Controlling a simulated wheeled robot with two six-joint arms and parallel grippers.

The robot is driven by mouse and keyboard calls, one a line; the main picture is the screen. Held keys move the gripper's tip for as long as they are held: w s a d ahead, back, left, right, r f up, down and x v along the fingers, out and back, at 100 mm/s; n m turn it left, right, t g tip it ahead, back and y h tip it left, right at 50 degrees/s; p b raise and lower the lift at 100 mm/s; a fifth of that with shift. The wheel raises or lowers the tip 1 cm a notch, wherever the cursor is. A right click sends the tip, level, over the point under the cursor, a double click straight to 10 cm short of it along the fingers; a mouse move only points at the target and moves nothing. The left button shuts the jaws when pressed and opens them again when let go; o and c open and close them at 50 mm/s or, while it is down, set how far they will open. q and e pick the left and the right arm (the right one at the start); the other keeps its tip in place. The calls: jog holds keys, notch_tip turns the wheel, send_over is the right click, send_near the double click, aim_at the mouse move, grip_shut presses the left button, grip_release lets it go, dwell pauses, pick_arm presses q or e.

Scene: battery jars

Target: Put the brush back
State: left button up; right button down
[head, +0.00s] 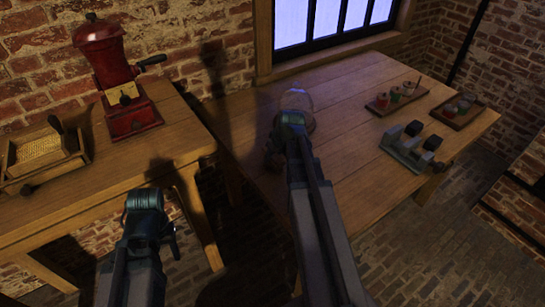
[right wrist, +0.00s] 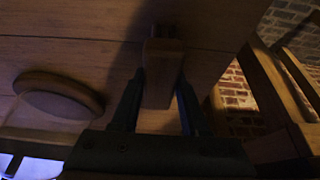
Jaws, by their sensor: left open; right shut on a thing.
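My right gripper (right wrist: 160,105) is shut on a narrow wooden piece, which looks like the handle of the brush (right wrist: 163,65); no bristles show. In the head view my right gripper (head: 292,118) is over the near left part of the right table, and my arm hides most of what it holds. My left gripper (head: 146,200) is open and empty, in front of the left table. A round wooden disc (right wrist: 60,95) shows left of the held piece in the right wrist view.
A red grinder (head: 112,80) and a wooden tray (head: 20,180) stand on the left table (head: 180,130). The right table (head: 350,95) bears a glass jar (head: 297,97) behind my gripper, a grey stand (head: 408,152) with black blocks, and two small trays (head: 385,108) (head: 445,117) of jars.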

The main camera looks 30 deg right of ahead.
jog(key=shift+c, duration=2)
grip_release()
jog(key=shift+r, duration=0.1)
jog(key=p+v, duration=1.1)
jog(key=v, duration=0.1)
jog(key=shift+a, duration=0.1)
jog(key=s+a+n+g, duration=0.1)
jog(key=s+a, duration=0.3)
jog(key=a, duration=0.6)
jog(key=s+a+f+n+g+h, duration=0.1)
jog(key=s+a, duration=0.3)
jog(key=a, duration=0.6)
jog(key=s+a+g, duration=0.3)
jog(key=s+a, duration=0.1)
jog(key=a, duration=0.6)
jog(key=shift+a+f+n+h, duration=0.25)
jog(key=shift+a+n+h, duration=0.1)
jog(key=shift+n+h, duration=0.05)
